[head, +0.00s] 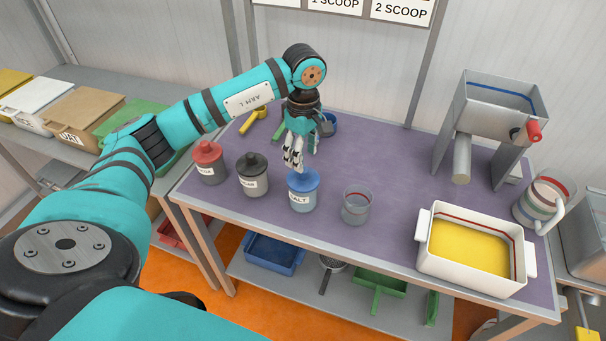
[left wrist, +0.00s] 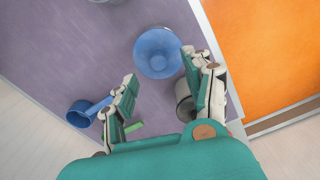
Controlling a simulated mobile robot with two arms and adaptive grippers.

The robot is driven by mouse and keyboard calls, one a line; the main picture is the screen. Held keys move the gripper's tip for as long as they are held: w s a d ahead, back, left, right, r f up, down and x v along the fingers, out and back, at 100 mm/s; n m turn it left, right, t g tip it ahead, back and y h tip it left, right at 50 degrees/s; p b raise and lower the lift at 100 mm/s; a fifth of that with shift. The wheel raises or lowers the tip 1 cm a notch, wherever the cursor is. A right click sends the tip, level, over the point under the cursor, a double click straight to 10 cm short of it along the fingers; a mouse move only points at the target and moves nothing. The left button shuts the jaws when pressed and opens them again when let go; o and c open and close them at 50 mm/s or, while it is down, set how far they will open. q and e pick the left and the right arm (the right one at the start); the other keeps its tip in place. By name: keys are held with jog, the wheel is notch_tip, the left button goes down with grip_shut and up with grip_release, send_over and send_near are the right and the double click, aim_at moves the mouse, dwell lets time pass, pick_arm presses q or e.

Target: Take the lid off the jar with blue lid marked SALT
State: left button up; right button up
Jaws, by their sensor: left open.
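The jar with the blue lid (head: 303,180) marked SALT stands upright on the purple table top, its lid on. My left gripper (head: 293,160) points down just above and slightly behind the lid, and it hides part of the lid's knob area. In the left wrist view my left gripper (left wrist: 160,68) is open and empty, with its two fingers apart. The blue lid (left wrist: 158,52) shows just beyond the fingertips, nearer the right finger. I cannot tell whether a finger touches it. My right gripper is not in view.
A dark-lidded jar (head: 253,175) and a red-lidded jar (head: 208,163) stand left of the salt jar. A clear cup (head: 356,207) stands close on its right. A white tub of yellow material (head: 424,258) and a metal hopper (head: 497,105) are further right. A blue scoop (head: 329,123) lies behind.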

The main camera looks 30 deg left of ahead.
aim_at(303, 176)
pick_arm(q)
jog(key=shift+f, duration=0.8)
notch_tip(303, 176, down, 5)
jog(key=p, duration=0.2)
jog(key=shift+w+a+p, duration=0.15)
jog(key=shift+p, duration=0.15)
jog(key=shift+f, duration=0.15)
jog(key=c, duration=1)
